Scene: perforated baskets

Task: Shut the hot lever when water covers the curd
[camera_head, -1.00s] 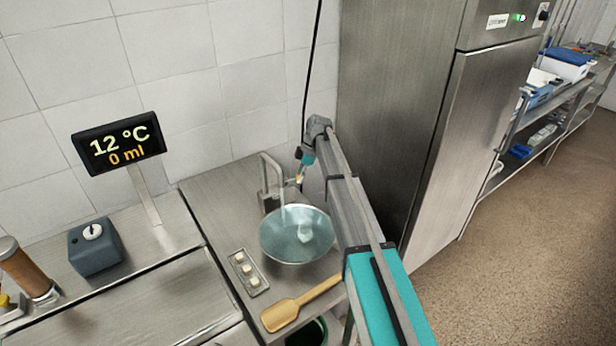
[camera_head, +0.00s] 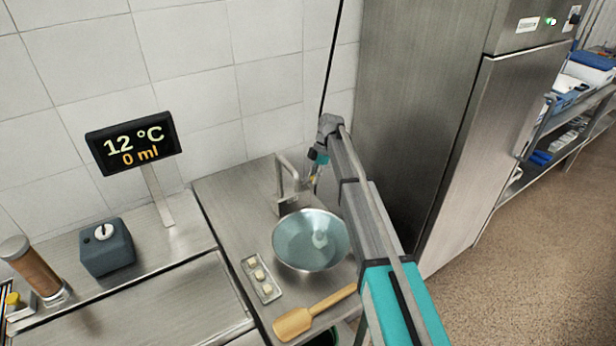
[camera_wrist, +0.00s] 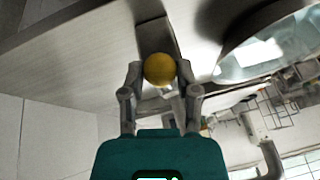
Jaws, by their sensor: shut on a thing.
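A steel bowl (camera_head: 285,255) stands under the tap (camera_head: 291,172) and holds clear bluish water with a whitish lump of curd (camera_head: 320,239). I cannot tell whether the water fully covers the lump. My gripper (camera_head: 314,178) is beside the tap, behind the bowl. In the wrist view, my gripper (camera_wrist: 160,72) has its two fingers closed on a round yellow knob (camera_wrist: 160,68), which looks like a tap lever's end. The rest of the lever is mostly hidden. The bowl's rim also shows at the wrist view's upper right (camera_wrist: 235,60).
A display (camera_head: 132,143) reads 12 °C and 0 ml. A small tray with pale cubes (camera_head: 262,294) and a wooden paddle (camera_head: 294,323) lie near the bowl. A dark box (camera_head: 107,249) stands left. A tall steel cabinet (camera_head: 425,120) stands close on the right.

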